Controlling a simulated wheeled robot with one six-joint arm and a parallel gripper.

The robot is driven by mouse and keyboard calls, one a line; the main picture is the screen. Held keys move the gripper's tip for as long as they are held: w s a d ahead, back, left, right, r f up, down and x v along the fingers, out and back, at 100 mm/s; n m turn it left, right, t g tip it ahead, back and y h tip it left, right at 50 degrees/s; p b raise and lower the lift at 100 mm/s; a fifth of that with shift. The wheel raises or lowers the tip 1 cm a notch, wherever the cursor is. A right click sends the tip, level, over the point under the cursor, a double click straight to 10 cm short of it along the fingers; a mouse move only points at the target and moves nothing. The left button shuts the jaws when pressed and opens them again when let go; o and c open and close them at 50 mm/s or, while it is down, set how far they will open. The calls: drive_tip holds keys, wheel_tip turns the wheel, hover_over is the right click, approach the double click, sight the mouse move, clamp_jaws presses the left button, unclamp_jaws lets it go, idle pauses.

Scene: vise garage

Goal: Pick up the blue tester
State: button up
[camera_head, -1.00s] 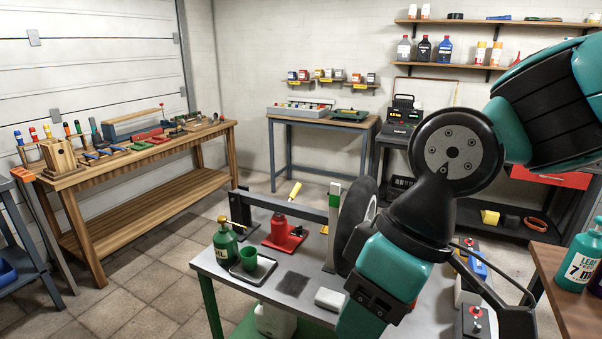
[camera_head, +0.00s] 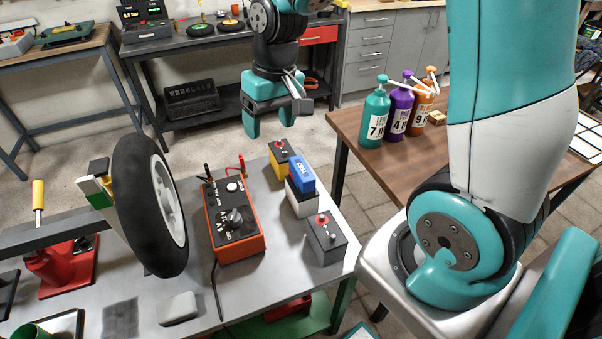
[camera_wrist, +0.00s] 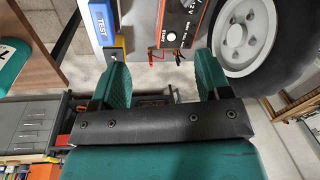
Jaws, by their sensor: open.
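The blue tester (camera_head: 300,174), a small blue block marked TEST, lies on top of a white box (camera_head: 301,200) on the metal table (camera_head: 183,322). In the wrist view the blue tester (camera_wrist: 102,24) shows at the top, left of centre, beyond my fingers. My gripper (camera_head: 270,117) is open and empty behind the far edge of the table, in the air, apart from the tester. Its two teal fingers are spread in the wrist view (camera_wrist: 162,82).
A yellow box (camera_head: 280,155) stands just behind the tester and a grey box (camera_head: 326,240) in front. Pump bottles (camera_head: 375,117) stand on a wooden table at right.

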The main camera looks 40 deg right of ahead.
sight(302, 167)
drive_tip(key=w+d+f+m+h, duration=0.1)
drive_tip(key=w+d+f+m, duration=0.25)
drive_tip(key=d+f, duration=0.55)
drive_tip(key=shift+g, duration=0.3)
drive_tip(key=f, duration=0.3)
drive_tip(key=d+f+p, duration=0.1)
drive_tip(key=f, duration=0.2)
drive_tip(key=f+p, duration=0.1)
drive_tip(key=f, duration=0.2)
drive_tip(key=shift+w+d+f, duration=0.2)
drive_tip(key=shift+w+f, duration=0.1)
drive_tip(key=shift+w, duration=0.05)
drive_tip(key=f, duration=0.2)
drive_tip(key=f+p, duration=0.2)
drive_tip(key=f, duration=0.1)
drive_tip(key=shift+d+f, duration=0.3)
drive_tip(key=shift+f, duration=0.05)
drive_tip(key=shift+w+f, duration=0.1)
drive_tip(key=shift+f, duration=0.1)
drive_tip(key=shift+f, duration=0.25)
drive_tip(key=shift+c, duration=0.4)
drive_tip(key=c, duration=1.1)
